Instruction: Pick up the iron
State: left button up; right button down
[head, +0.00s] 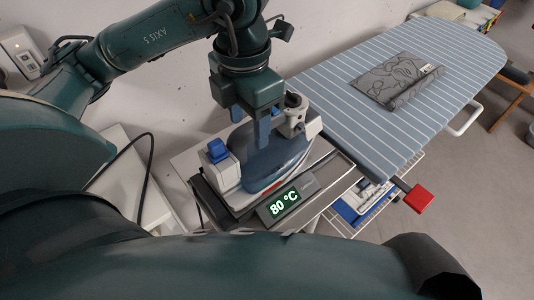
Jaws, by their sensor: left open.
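The iron (266,165), blue and white with a blue button at its left end, sits on a grey stand (236,205) whose green display (284,203) reads 80 °C. My left gripper (250,128) points down over the iron's upper part. Its fingers are apart, and one blue finger stands in front of the iron's body. I cannot tell whether a finger touches the iron. The iron's handle is partly hidden by the gripper. My right gripper is not in view.
A striped ironing board (400,75) lies right of the iron, with a folded grey patterned cloth (396,82) on it. A red knob (418,198) sticks out at its near end. A black cable (148,165) curves left of the stand. The wall is close behind.

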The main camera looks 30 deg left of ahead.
aim_at(249, 140)
pick_arm(q)
jog(key=shift+w+a+f, duration=0.1)
jog(key=shift+f, duration=1.3)
jog(key=shift+w+a+f, duration=0.1)
jog(key=shift+f, duration=1.3)
jog(key=shift+c, duration=0.4)
jog(key=shift+r, duration=0.1)
grip_shut()
